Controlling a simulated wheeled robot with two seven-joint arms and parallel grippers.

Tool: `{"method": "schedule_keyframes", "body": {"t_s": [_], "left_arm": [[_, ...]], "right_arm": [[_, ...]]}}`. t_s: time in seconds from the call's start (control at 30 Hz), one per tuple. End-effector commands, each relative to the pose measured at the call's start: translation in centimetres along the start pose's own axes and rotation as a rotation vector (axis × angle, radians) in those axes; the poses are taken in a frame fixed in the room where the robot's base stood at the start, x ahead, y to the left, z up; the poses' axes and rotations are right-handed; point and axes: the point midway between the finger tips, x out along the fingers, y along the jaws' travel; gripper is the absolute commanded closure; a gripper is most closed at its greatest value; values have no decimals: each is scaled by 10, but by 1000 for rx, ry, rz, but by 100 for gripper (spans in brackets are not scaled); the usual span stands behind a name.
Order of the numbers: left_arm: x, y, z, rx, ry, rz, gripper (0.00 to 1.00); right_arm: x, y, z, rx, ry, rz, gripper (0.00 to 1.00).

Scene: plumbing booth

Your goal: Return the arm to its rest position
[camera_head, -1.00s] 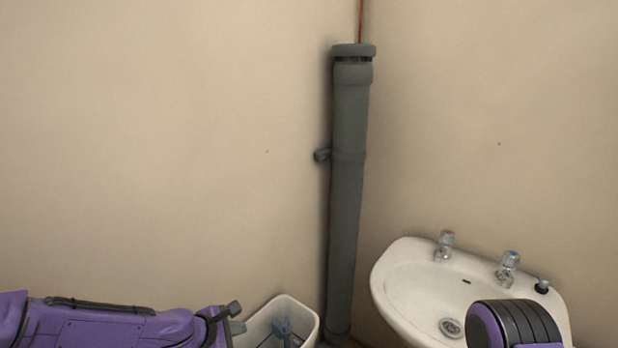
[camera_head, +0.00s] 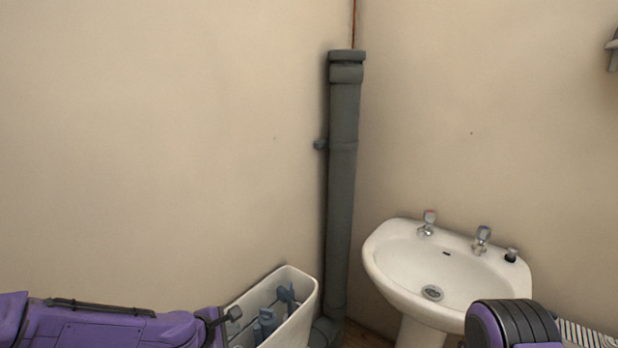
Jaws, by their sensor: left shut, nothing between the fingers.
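My left gripper (camera_head: 226,318) is at the lower left, at the end of my purple left arm (camera_head: 110,326). Its fingers are shut with nothing between them. Part of my right arm (camera_head: 512,325), purple with a black ribbed joint, shows at the lower right in front of the sink. My right gripper is out of the picture.
A grey vertical pipe (camera_head: 343,190) runs up the corner. A white pedestal sink (camera_head: 385,262) with two taps stands right. A striped object (camera_head: 590,336) is at lower right.

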Motion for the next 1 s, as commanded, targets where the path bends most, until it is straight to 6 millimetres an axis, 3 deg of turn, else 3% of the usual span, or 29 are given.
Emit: {"method": "schedule_keyframes", "body": {"t_s": [0.17, 0.27, 0.47, 0.57, 0.67, 0.7, 0.8, 0.9, 1.0], "left_arm": [[1, -27, -22, 123, 109, -6, 100], [5, -54, -37, 212, 173, -31, 100], [10, -129, -77, 434, 304, -121, 100], [8, -181, -104, 584, 369, -194, 100], [-2, -249, -141, 785, 428, -302, 100], [-9, -279, -159, 879, 446, -354, 100], [-33, -343, -196, 1082, 457, -486, 100], [-52, -386, -220, 1198, 432, -602, 100], [-58, -408, -232, 1253, 417, -666, 100]], "right_arm": [[2, 0, 0, 0, 1, -1, 57], [6, -1, 2, 0, 1, -1, 57], [18, -2, 7, 0, 0, 0, 57], [30, -3, 12, 0, 0, 0, 57], [47, -4, 19, 0, 1, 0, 57], [55, -5, 23, 0, 0, 0, 57], [74, -7, 30, 0, 0, 0, 57], [87, -8, 36, 0, 0, 0, 57], [95, -9, 39, 0, 0, 0, 57]]}}
